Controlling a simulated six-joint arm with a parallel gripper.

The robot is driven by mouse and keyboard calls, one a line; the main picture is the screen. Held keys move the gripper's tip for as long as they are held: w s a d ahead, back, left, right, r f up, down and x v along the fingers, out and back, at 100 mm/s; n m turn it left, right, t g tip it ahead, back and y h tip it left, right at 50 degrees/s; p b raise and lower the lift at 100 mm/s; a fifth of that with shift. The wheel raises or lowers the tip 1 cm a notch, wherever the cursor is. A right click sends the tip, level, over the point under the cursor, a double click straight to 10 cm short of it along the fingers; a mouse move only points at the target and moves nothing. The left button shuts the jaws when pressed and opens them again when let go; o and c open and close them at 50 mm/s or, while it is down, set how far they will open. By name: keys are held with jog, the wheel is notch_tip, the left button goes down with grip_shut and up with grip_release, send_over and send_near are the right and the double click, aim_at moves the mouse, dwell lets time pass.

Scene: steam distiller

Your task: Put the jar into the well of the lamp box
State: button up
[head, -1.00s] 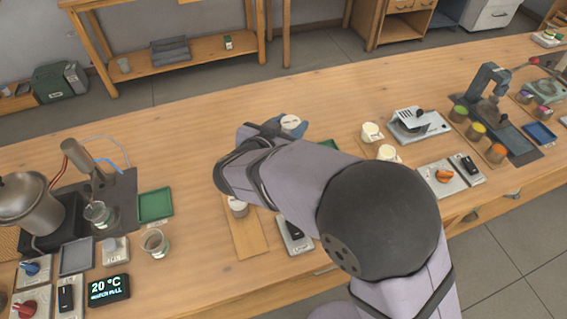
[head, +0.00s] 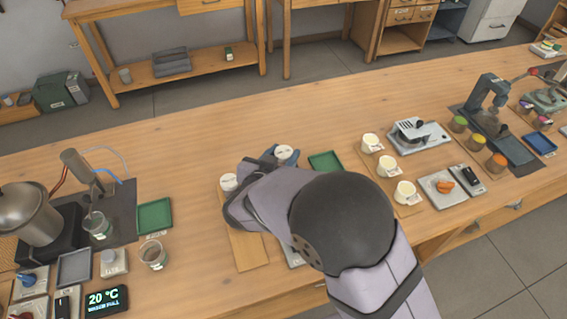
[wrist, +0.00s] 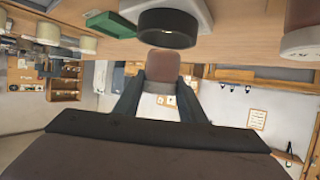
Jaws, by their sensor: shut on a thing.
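My gripper (head: 270,157) is shut on a jar with a white lid (head: 284,152), held over the middle of the bench. In the wrist view, a brownish-pink body, apparently the jar (wrist: 163,68), sits between the two fingers (wrist: 163,88). Close by it, a thick black ring (wrist: 167,28) stands at a grey box (wrist: 170,8), which appears to be the lamp box and its well. The jar looks apart from the ring, but the depth is unclear.
Another white-lidded jar (head: 228,182) stands on a wooden strip (head: 246,247) left of my gripper. A green tray (head: 325,161) lies to the right, then several pale cups (head: 388,166) and a balance (head: 420,137). The bench behind my gripper is clear.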

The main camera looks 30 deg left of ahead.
aim_at(284, 164)
jog(key=shift+f, duration=1.8)
jog(key=shift+f, duration=0.15)
jog(key=o, duration=1.1)
jog(key=v, duration=1.2)
